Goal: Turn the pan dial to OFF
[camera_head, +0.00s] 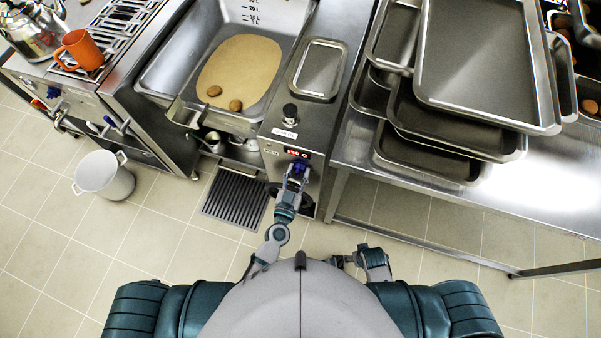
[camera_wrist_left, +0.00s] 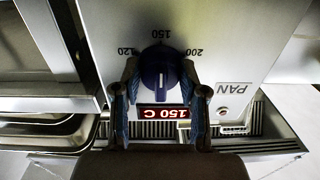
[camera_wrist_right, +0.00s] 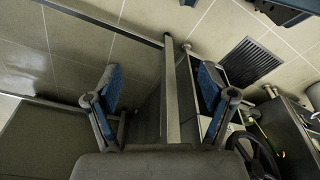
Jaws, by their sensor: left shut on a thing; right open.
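The pan dial (camera_wrist_left: 158,70) is a dark blue round knob on the steel front panel, with 120, 150 and 200 printed around it. A pale mark shows on its face. The word PAN and a red display (camera_wrist_left: 161,112) reading 150 C are close to it. My left gripper (camera_wrist_left: 160,82) has one finger on each side of the dial and is shut on it. The head view shows this gripper (camera_head: 297,172) at the panel below the display. No OFF mark is visible. My right gripper (camera_wrist_right: 160,88) is open and empty, away from the panel, over the floor.
A floor grate (camera_head: 235,196) and a white bucket (camera_head: 104,178) are at the left. An orange mug (camera_head: 80,50) stands on the stove.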

